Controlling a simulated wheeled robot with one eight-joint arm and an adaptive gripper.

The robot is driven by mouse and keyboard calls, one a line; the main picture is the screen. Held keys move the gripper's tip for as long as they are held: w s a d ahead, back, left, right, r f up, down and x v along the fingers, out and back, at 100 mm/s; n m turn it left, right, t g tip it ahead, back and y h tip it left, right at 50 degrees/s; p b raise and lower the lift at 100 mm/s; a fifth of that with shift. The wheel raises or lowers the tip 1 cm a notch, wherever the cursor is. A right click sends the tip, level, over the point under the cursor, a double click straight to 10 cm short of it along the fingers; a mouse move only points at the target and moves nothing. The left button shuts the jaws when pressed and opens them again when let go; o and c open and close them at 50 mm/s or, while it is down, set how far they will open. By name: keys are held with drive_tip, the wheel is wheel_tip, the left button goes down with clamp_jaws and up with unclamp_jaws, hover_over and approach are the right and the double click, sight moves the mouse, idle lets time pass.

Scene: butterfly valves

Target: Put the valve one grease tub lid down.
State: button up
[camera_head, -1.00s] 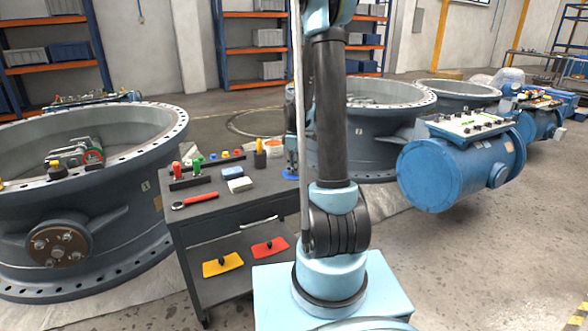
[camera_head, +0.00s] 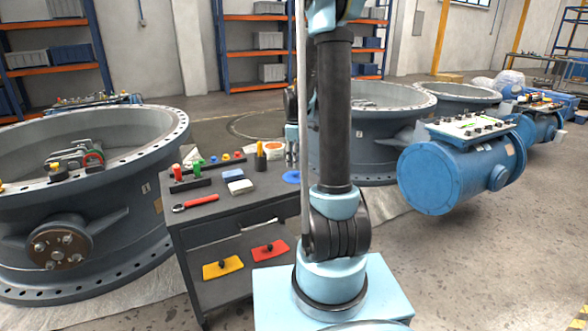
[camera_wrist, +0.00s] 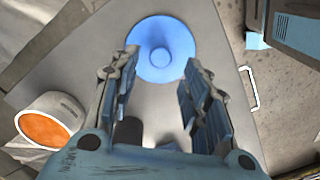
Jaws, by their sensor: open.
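The blue round lid (camera_head: 291,176) with a small centre knob lies flat on the top of the grey cart (camera_head: 215,207), near its right edge. It also shows in the wrist view (camera_wrist: 160,28), just beyond my fingertips. My gripper (camera_wrist: 160,66) is open and empty, with its two fingers spread and apart from the lid. In the head view my gripper (camera_head: 291,152) is partly hidden by my arm, above the lid. The open tub (camera_wrist: 48,120) with orange grease stands at the left in the wrist view.
On the cart lie a red wrench (camera_head: 195,202), a blue-and-white block (camera_head: 238,184) and colored pegs. A yellow-orange upright (camera_head: 260,158) stands near the tub. Large valve bodies (camera_head: 75,200) flank the cart. A blue cylinder (camera_head: 440,175) is at right.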

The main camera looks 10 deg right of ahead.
sight(295, 172)
wheel_tip(295, 172, up, 7)
drive_tip(key=s+r+m, duration=0.3)
drive_tip(key=s, duration=0.8)
drive_tip(key=s+f+m+t, duration=0.1)
drive_tip(key=s+f+m, duration=0.3)
drive_tip(key=s, duration=0.8)
drive_tip(key=s+f+m+t, duration=0.1)
drive_tip(key=s+f+m, duration=0.3)
drive_tip(key=s, duration=0.8)
drive_tip(key=shift+f+m, duration=0.4)
drive_tip(key=shift+m, duration=0.3)
